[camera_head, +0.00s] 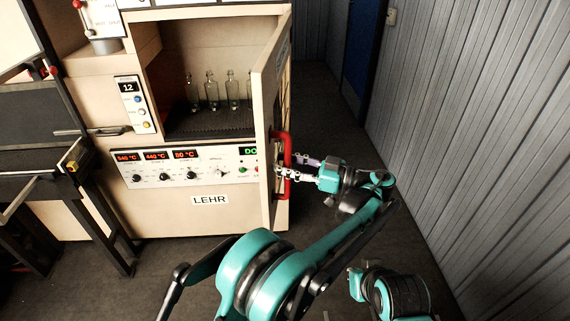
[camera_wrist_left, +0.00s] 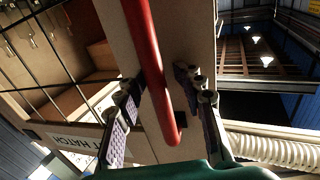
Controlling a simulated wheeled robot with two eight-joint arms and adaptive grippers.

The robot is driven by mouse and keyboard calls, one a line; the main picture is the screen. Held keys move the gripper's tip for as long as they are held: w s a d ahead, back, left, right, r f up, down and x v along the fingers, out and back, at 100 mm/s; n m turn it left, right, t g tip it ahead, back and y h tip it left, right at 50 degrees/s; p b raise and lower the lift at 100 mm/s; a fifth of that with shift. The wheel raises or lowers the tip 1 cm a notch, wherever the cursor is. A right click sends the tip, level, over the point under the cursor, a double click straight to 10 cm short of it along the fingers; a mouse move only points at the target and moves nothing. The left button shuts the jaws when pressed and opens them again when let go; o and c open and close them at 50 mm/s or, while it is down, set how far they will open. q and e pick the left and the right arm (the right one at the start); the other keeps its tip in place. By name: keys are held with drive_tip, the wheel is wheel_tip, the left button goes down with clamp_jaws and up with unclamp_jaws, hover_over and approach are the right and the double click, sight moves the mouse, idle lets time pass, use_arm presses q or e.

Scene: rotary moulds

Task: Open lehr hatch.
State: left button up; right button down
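The lehr hatch (camera_head: 265,95) is a cream panel standing swung out from the lehr front, nearly edge-on in the head view. Its red bar handle (camera_head: 285,165) is on the right face. My left gripper (camera_head: 288,168) is at this handle. In the left wrist view the red handle (camera_wrist_left: 148,50) runs between the two spread fingers of my left gripper (camera_wrist_left: 160,85), with gaps visible beside the bar; contact is hard to judge. The lehr opening (camera_head: 205,65) shows several clear bottles (camera_head: 211,90) on a dark floor. My right gripper is not in view.
A control panel (camera_head: 190,167) with red readouts and knobs sits below the opening, above a LEHR sign (camera_head: 210,200). A dark metal stand (camera_head: 85,200) is at left. A ribbed grey wall (camera_head: 470,130) bounds the right; dark floor (camera_head: 330,215) lies clear between.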

use_arm(q)
wheel_tip(320, 180, up, 10)
drive_tip(key=shift+f, duration=0.1)
idle(0.4)
